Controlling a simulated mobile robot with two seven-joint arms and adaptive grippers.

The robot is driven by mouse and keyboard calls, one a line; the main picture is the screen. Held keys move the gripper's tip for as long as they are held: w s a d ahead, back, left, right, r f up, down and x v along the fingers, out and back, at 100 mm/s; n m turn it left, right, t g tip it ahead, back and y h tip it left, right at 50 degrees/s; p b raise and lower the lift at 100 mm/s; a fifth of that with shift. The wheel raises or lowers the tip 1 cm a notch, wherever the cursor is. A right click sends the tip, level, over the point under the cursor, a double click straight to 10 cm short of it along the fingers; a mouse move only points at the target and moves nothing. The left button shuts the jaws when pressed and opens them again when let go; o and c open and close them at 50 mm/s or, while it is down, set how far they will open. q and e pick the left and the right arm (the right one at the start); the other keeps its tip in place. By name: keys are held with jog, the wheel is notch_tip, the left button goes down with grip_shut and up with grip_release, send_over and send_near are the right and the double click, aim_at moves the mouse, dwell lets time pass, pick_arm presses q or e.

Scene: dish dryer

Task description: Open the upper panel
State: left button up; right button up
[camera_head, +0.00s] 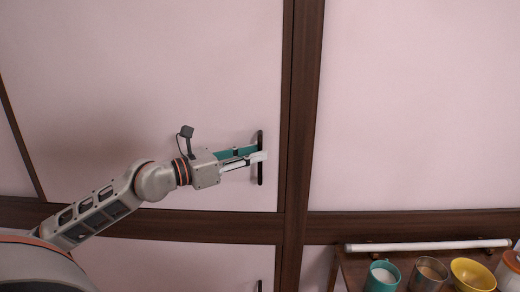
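The upper panel (120,70) is a large pale pink door in a dark brown frame, left of the central post. It looks flush with the frame. Its handle (260,177) is a thin, dark upright bar near the panel's right edge. My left gripper (260,156) is at the middle of this handle, and its pale fingertips cover part of the bar. I cannot tell whether the fingers are closed around the bar or only in front of it. My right gripper is not in view.
A lower panel (170,262) with its own dark handle (259,286) lies below the crossbar. At the lower right, a shelf (352,272) holds a teal cup (382,277), a grey cup (430,275) and a yellow bowl (473,274). A white rail (428,245) runs behind them.

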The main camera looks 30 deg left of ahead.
pick_arm(q)
jog(key=shift+p+x, duration=0.35)
jog(key=shift+x, duration=0.9)
grip_shut()
